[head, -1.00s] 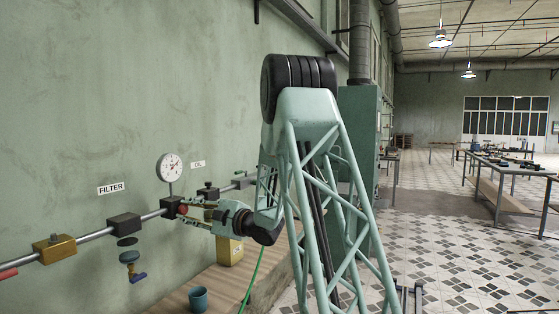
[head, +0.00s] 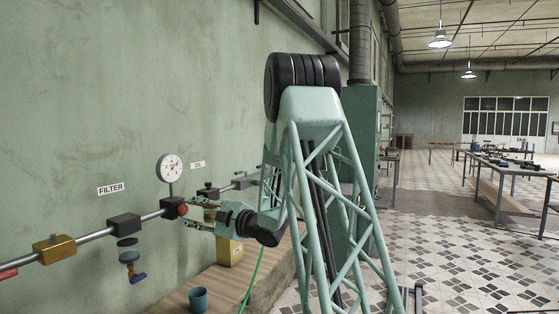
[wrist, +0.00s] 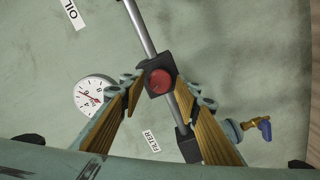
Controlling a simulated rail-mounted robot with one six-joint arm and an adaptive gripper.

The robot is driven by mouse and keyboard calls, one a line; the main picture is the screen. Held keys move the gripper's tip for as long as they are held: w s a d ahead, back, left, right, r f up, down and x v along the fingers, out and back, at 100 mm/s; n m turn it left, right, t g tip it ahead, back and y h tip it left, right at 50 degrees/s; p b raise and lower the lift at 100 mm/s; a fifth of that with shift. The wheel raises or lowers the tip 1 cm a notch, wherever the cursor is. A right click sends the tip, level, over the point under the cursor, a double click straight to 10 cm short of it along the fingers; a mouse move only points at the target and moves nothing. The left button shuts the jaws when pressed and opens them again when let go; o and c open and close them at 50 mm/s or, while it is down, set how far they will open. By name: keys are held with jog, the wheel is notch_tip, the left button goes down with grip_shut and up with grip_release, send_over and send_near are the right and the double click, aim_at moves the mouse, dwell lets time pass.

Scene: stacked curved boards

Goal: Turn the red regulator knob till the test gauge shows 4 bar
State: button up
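The red regulator knob (head: 183,210) sits on the front of a dark block on the wall pipe. In the wrist view the knob (wrist: 161,82) lies between my finger ends with a gap on both sides. My gripper (head: 194,215) is open and empty, just to the right of the knob in the head view, pointing at it. The round white gauge (head: 171,167) stands above the regulator. In the wrist view the gauge (wrist: 93,94) shows turned, with a thin red needle; its exact reading is too small to tell.
A black filter block (head: 124,227) with a bowl and a blue-handled valve (head: 138,278) hangs left of the regulator. A brass valve (head: 53,248) is farther left. A blue cup (head: 198,299) stands on the wooden bench below; a green hose (head: 254,278) runs down.

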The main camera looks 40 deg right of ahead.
jog(key=shift+v, duration=2.45)
jog(key=s+a+r+m+g+h, duration=0.3)
jog(key=s+a+r+m+h, duration=0.15)
jog(key=s, duration=0.45)
jog(key=s+a+r+m+g+h, duration=0.35)
jog(key=s+a+m, duration=0.2)
jog(key=s, duration=0.45)
jog(key=s+a+f+m+g, duration=0.2)
jog(key=s+a, duration=0.3)
jog(key=s, duration=0.8)
jog(key=s+a+f+m+g+y, duration=0.1)
jog(key=s+a, duration=0.5)
jog(key=s, duration=0.8)
jog(key=s+a+f+m+g+y, duration=0.1)
jog(key=s+a+f, duration=0.4)
jog(key=s, duration=0.9)
jog(key=shift+a+m+g+p, duration=0.4)
jog(key=shift+m+g, duration=0.5)
jog(key=shift+g, duration=0.35)
